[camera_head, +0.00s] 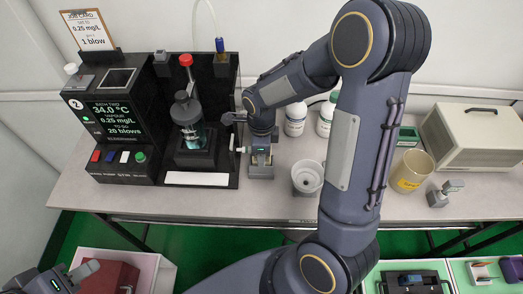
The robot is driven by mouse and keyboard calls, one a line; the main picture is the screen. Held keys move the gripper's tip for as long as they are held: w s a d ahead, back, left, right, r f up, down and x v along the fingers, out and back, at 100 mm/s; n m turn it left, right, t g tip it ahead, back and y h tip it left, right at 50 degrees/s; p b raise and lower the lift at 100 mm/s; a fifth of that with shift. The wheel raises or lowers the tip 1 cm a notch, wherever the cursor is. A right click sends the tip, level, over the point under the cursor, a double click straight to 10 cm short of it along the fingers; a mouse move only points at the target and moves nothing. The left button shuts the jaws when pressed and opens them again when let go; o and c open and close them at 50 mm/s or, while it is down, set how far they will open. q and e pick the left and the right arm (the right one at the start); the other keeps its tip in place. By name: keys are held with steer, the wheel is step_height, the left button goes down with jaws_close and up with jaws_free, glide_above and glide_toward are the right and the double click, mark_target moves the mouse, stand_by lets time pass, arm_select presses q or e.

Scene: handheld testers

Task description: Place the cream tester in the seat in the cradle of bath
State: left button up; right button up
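My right arm comes up from the bottom, bends high on the right and reaches down to the bench. My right gripper (262,143) is beside the right side of the black bath (190,165), over a small grey stand (261,172) that looks like the cradle. A small pale part (240,149) shows at the gripper's left; it may belong to the cream tester. The arm hides most of this spot, so I cannot tell whether the fingers are shut on the tester or whether it is seated. My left gripper (78,271) is open at the bottom left, away from the bench.
White bottles (295,120), a white cup (307,176), a yellow-labelled beaker (411,170), a small grey device (444,194) and a cream case (475,138) stand rightward. The front middle-left bench is clear.

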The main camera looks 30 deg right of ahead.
steer(key=shift+r, duration=0.45)
step_height(320, 180, up, 11)
steer(key=shift+f+p, duration=0.15)
steer(key=shift+p, duration=0.25)
steer(key=shift+s+r+n, duration=0.25)
steer(key=shift+r+n, duration=0.05)
steer(key=shift+r, duration=0.25)
steer(key=s+a+r+n+t+y, duration=0.1)
steer(key=s+n+t, duration=0.1)
steer(key=s+n, duration=0.3)
steer(key=s+a+r+n+t+y, duration=0.1)
steer(key=s+n, duration=0.5)
steer(key=n, duration=0.3)
steer(key=s+a+r+n+t+y, duration=0.1)
steer(key=s+a+n+t, duration=0.1)
steer(key=s+n, duration=0.3)
steer(key=shift+s+r+n+t+y, duration=0.15)
steer(key=shift+r+n+y, duration=0.05)
steer(key=shift+n, duration=0.6)
steer(key=shift+s+r+n+t+y, duration=0.1)
steer(key=shift+r+n+t+y, duration=0.1)
steer(key=shift+n, duration=0.6)
